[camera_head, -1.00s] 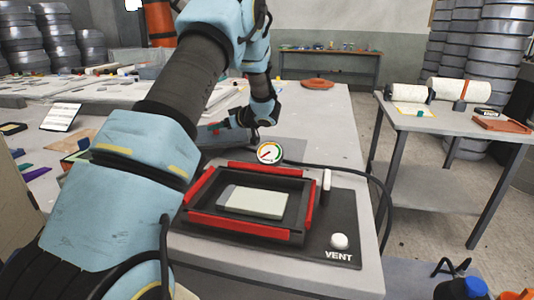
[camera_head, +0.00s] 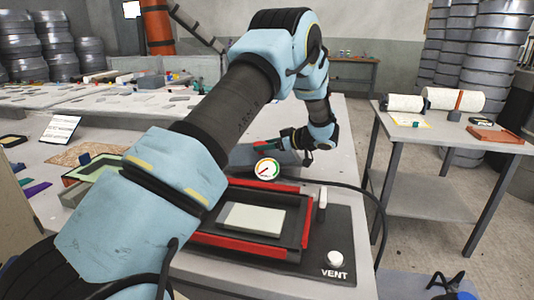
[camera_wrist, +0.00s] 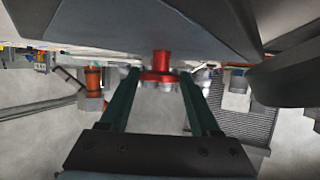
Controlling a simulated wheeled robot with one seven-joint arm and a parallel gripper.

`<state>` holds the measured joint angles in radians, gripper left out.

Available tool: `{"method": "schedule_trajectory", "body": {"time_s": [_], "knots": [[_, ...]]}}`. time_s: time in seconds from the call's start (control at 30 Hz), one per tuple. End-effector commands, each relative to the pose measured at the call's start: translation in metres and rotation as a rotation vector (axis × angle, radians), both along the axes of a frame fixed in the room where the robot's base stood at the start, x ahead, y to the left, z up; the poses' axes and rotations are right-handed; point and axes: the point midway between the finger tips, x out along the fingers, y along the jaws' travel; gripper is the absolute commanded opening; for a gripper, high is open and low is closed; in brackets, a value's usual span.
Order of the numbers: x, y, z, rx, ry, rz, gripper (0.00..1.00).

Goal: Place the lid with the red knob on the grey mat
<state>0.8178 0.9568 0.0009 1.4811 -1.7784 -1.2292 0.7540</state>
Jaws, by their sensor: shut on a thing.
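My gripper (camera_head: 268,146) is over the table, behind the gauge and the vent box. In the wrist view, its two dark green fingers (camera_wrist: 160,78) are shut on a red knob (camera_wrist: 160,61). The lid (camera_head: 245,156) is a grey slab, held by that knob. Its grey face (camera_wrist: 140,20) fills the top of the wrist view. In the head view the lid is partly hidden by the gauge and my arm. The grey mat cannot be told apart from the lid here. I cannot tell whether the lid touches anything below.
A black vent box with red bars (camera_head: 255,248) and a pale block (camera_head: 253,217) stands in front. The gauge (camera_head: 267,169) rises behind it, and a black hose (camera_head: 381,205) curves right. A side table (camera_head: 450,140) with rolls stands right, across a floor gap.

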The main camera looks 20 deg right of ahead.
Motion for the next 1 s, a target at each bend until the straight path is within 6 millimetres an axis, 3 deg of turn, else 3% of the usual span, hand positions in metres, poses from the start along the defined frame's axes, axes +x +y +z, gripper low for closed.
{"method": "schedule_trajectory", "body": {"time_s": [0.23,0.67,0.7,0.93,1.0], "knots": [[-0.001,-0.002,-0.030,0.002,-0.001,-0.002,0.00],[-0.001,-0.002,-0.038,-0.001,-0.002,-0.001,0.00],[-0.001,-0.002,-0.038,-0.001,0.000,-0.002,0.67],[-0.001,-0.002,-0.038,-0.001,0.000,-0.002,0.93],[-0.001,-0.002,-0.038,-0.001,0.000,-0.002,0.93]]}}
